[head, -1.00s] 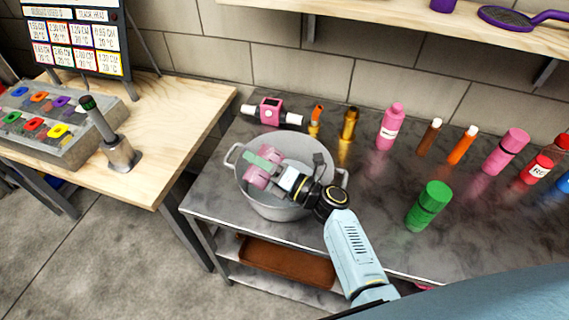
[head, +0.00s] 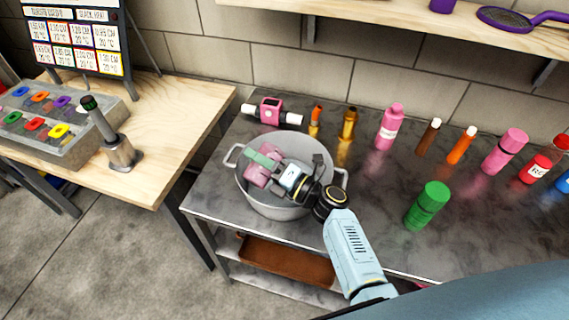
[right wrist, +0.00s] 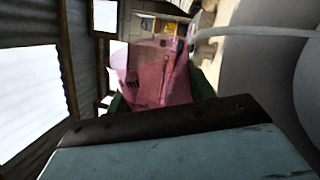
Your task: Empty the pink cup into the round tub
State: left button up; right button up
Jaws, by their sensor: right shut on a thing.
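The round tub (head: 263,208) is a grey metal pot with two side handles, standing on the metal table. My right gripper (head: 262,165) reaches over its opening, shut on the pink cup (head: 258,177). The cup lies tilted on its side, within the tub's rim outline in the head view. In the right wrist view the pink cup (right wrist: 155,75) fills the middle, translucent with dark print, between green fingers. The pale curved rim of the tub (right wrist: 265,32) shows at the right. I cannot see what the cup holds or the tub's floor beneath it. My left gripper is not in view.
A pink and white device (head: 270,111) lies behind the tub. A wooden bench (head: 165,150) with a button panel stands at left. A brown tray (head: 287,262) sits on the lower shelf.

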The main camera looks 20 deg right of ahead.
aim_at(268, 153)
jog(key=shift+w+d+f+m+p, duration=0.2)
jog(key=shift+w+d+m, duration=0.15)
jog(key=shift+m, duration=0.25)
jog(key=shift+w+d+f+m+p, duration=0.15)
jog(key=shift+w+d+m, duration=0.15)
jog(key=shift+m, duration=0.3)
dwell(0.6)
jog(key=shift+w+d+r+m+t+h+p, duration=0.15)
jog(key=shift+r+m+t+p, duration=0.1)
jog(key=shift+m+p, duration=0.3)
jog(key=shift+s+d+r+m+t+h+p, duration=0.1)
jog(key=shift+r+m+t+h+p, duration=0.1)
jog(key=shift+m+p, duration=0.35)
dwell(0.4)
jog(key=shift+w+d+f+m+p, duration=0.2)
jog(key=shift+f+m+p, duration=0.2)
jog(key=shift+m, duration=0.5)
dwell(0.4)
jog(key=shift+w+d+r+m+h+p, duration=0.15)
jog(key=shift+m+h+p, duration=0.1)
jog(key=shift+m+p, duration=0.3)
jog(key=shift+w+d+r+m+h+p, duration=0.1)
jog(key=shift+m+h+p, duration=0.1)
jog(key=shift+m+p, duration=0.3)
dwell(0.4)
